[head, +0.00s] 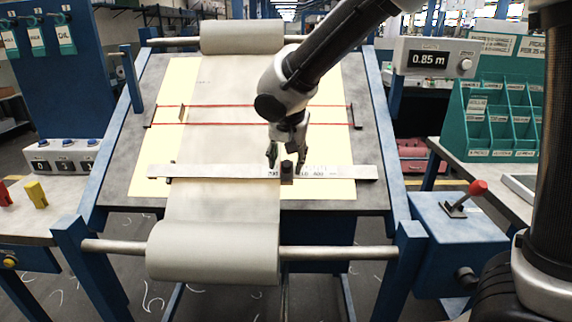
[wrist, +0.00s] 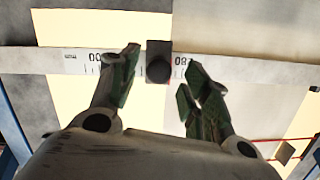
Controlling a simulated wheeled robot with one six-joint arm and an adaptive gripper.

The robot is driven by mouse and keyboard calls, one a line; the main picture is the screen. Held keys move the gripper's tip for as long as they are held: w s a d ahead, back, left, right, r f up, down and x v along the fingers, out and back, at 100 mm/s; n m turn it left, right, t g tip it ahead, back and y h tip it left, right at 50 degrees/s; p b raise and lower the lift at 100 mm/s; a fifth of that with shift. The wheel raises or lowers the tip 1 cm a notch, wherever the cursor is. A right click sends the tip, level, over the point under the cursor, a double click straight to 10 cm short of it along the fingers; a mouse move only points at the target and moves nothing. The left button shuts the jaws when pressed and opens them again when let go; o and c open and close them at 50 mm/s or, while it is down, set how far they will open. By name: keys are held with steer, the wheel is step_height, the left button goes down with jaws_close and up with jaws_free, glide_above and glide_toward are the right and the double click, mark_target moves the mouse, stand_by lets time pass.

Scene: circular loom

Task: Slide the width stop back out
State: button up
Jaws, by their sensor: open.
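The width stop is a small dark block with a round black knob (head: 287,170), sitting on a pale ruler bar (head: 220,171) that crosses the table. In the head view it sits beside the right edge of the grey cloth (head: 215,205). The knob also shows in the wrist view (wrist: 158,68), between printed scale numbers. My gripper (head: 285,160) is open, just above and around the stop. In the wrist view its green-padded fingertips (wrist: 158,66) are apart, one on each side of the knob, with gaps between. Whether they reach down to the knob's height I cannot tell.
Rolls of cloth lie at the table's back (head: 242,37) and front (head: 213,252). Two red cords (head: 250,106) cross the table behind the bar. A display reading 0.85 m (head: 430,59) and a red-knobbed lever (head: 477,188) stand at the right. The bar's right part is clear.

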mark_target(287, 171)
steer(key=shift+x, duration=1.3)
steer(key=shift+d, duration=0.1)
steer(key=shift+c, duration=0.2)
jaws_close()
